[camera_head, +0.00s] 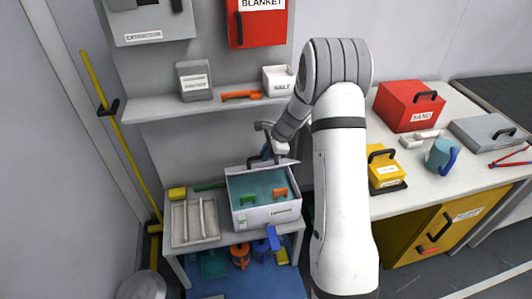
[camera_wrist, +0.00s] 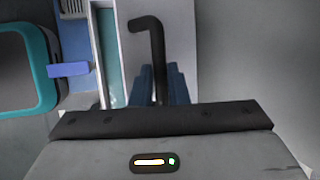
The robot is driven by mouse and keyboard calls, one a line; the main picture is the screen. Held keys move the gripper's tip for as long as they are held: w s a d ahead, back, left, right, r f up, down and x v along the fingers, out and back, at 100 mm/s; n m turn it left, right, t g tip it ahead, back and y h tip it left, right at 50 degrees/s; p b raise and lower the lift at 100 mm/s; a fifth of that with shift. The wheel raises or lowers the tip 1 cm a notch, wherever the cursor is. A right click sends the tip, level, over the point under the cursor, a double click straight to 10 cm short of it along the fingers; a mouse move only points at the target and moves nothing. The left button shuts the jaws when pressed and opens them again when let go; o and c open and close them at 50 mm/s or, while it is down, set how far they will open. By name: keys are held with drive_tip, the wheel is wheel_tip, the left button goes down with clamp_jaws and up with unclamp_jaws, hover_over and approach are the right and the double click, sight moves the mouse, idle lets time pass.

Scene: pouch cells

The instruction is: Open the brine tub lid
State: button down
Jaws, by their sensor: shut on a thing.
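The brine tub (camera_head: 267,215) is a white box on the low table, with teal brine showing inside. A green and an orange handle show in the tub. Its pale lid (camera_wrist: 182,30) is swung up, so the tub's inside is open to view; in the wrist view, a strip of teal shows left of it. My gripper (camera_head: 267,151) is at the back of the tub. In the wrist view, its blue fingers (camera_wrist: 160,84) are shut around the lid's dark, bent handle (camera_wrist: 147,24). In the head view, the grip itself is too small to make out.
A grey divided tray (camera_head: 181,224) sits left of the tub. Above, a shelf (camera_head: 150,108) holds a grey box, an orange tool and a salt box (camera_head: 278,79). Orange and blue items sit below the table. The right counter holds a red sand box (camera_head: 408,104) and a yellow case (camera_head: 383,169).

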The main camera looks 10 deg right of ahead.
drive_tip(key=shift+w+r, duration=0.1)
drive_tip(key=shift+r, duration=0.05)
drive_tip(key=w+r+p, duration=0.2)
drive_tip(key=w+p, duration=0.1)
drive_tip(key=w, duration=0.2)
drive_tip(key=shift+w+r, duration=0.2)
drive_tip(key=shift+r, duration=0.15)
drive_tip(key=c, duration=1.4)
unclamp_jaws()
drive_tip(key=shift+c, duration=0.2)
drive_tip(key=shift+o, duration=0.2)
drive_tip(key=shift+s+f, duration=0.1)
